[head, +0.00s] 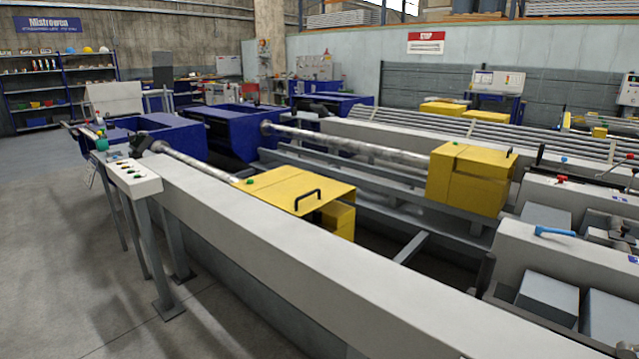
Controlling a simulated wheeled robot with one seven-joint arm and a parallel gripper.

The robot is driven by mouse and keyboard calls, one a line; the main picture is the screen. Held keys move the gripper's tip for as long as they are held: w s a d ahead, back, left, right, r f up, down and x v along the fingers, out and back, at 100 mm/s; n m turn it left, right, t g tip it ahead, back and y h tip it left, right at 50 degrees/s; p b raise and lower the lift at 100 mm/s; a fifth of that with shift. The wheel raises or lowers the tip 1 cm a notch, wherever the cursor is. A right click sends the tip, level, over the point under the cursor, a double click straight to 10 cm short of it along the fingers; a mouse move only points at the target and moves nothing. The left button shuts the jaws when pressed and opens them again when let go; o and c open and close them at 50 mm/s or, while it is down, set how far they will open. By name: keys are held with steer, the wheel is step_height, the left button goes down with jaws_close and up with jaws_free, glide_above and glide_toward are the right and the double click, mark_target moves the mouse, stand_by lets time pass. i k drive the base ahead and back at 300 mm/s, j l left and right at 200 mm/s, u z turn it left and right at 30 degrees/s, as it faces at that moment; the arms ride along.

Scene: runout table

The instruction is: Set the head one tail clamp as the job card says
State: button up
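My gripper is not in view. I cannot tell which part is the head one tail clamp. Grey housings stand at the right edge, one with a blue lever handle (553,231) on top and one behind it with a red knob (562,178). No job card can be read. A grey control box (134,177) with several buttons stands on legs at the left. A yellow cover (295,190) with a black handle sits over the nearer line, and a yellow block (470,178) sits on the line behind it. Metal bars (345,146) run from the blue machine heads.
A long grey beam (255,255) crosses the foreground and blocks the way to the machines. Open concrete floor (50,260) lies at the left.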

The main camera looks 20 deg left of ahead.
mark_target(603, 321)
steer(key=i+j+u, duration=0.25)
steer(key=j+u, duration=0.2)
steer(key=i+j+u, duration=0.35)
steer(key=u, duration=0.15)
steer(key=i+j+u, duration=0.2)
steer(key=i+u, duration=0.25)
steer(key=i+j+u, duration=0.1)
steer(key=i+u, duration=0.35)
steer(key=i, duration=2.35)
steer(key=z, duration=2.05)
steer(key=l+z, duration=0.15)
steer(key=z, duration=0.35)
steer(key=l+z, duration=0.2)
steer(key=z, duration=0.3)
steer(key=l+z, duration=0.2)
steer(key=z, duration=0.3)
steer(key=l+z, duration=0.15)
steer(key=z, duration=0.3)
steer(key=i+l+z, duration=0.2)
steer(key=l+z, duration=0.2)
steer(key=i+l+z, duration=0.4)
steer(key=i+l, duration=0.25)
steer(key=l, duration=0.1)
